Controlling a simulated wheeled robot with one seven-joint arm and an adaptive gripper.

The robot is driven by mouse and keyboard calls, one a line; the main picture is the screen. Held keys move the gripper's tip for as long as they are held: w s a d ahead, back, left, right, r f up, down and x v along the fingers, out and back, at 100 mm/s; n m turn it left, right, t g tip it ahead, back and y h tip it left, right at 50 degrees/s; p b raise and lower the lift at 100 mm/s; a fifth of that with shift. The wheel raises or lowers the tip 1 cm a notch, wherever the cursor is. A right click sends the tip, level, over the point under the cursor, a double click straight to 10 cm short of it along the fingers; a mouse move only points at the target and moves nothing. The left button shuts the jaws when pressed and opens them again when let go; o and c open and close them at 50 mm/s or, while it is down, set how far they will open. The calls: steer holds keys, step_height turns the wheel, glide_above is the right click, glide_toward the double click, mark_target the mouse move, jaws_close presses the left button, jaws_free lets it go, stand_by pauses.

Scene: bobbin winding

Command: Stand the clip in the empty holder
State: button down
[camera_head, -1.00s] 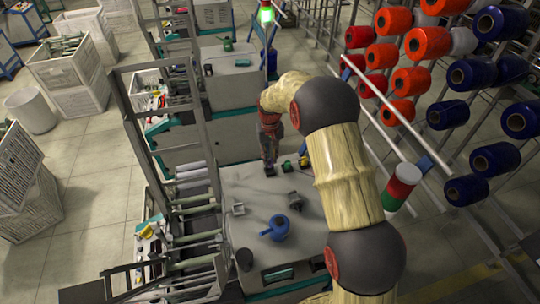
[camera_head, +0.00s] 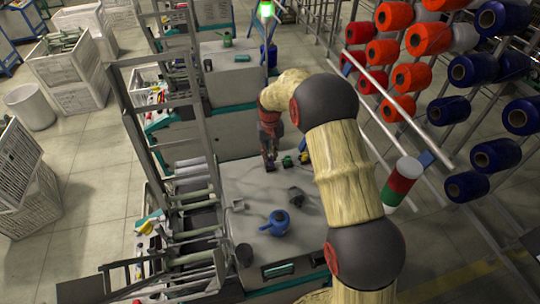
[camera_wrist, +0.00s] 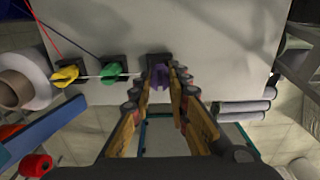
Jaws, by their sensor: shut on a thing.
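A purple clip (camera_wrist: 160,76) is between the fingertips of my gripper (camera_wrist: 161,82), which is shut on it in the wrist view. A black holder (camera_wrist: 159,59) is just beyond the clip, in line with it. The clip overlaps the holder's near side, and I cannot tell whether it is inside or only in front. In the head view my gripper (camera_head: 270,162) is low over the grey machine top, and the purple clip cannot be made out there.
A green clip (camera_wrist: 110,71) and a yellow clip (camera_wrist: 65,74) stand in black holders to the left in the wrist view. On the grey top (camera_head: 245,188) are a blue can (camera_head: 276,224) and a dark block (camera_head: 295,193). Racks of spools (camera_head: 411,78) stand at the right.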

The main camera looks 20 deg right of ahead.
steer(key=shift+f+b, duration=0.45)
steer(key=shift+f, duration=0.6)
steer(key=c, duration=1.6)
jaws_free()
step_height(320, 180, up, 12)
steer(key=s+r+t+b, duration=0.2)
steer(key=s+b, duration=0.1)
steer(key=s, duration=1)
steer(key=s+r+t+b, duration=0.1)
steer(key=s+b, duration=0.3)
steer(key=s, duration=0.9)
steer(key=s+r+t+b, duration=0.2)
steer(key=s+r+b, duration=0.1)
steer(key=s, duration=1)
steer(key=shift+s+r+t+b, duration=0.25)
steer(key=shift+t+b, duration=0.05)
steer(key=shift+b, duration=0.35)
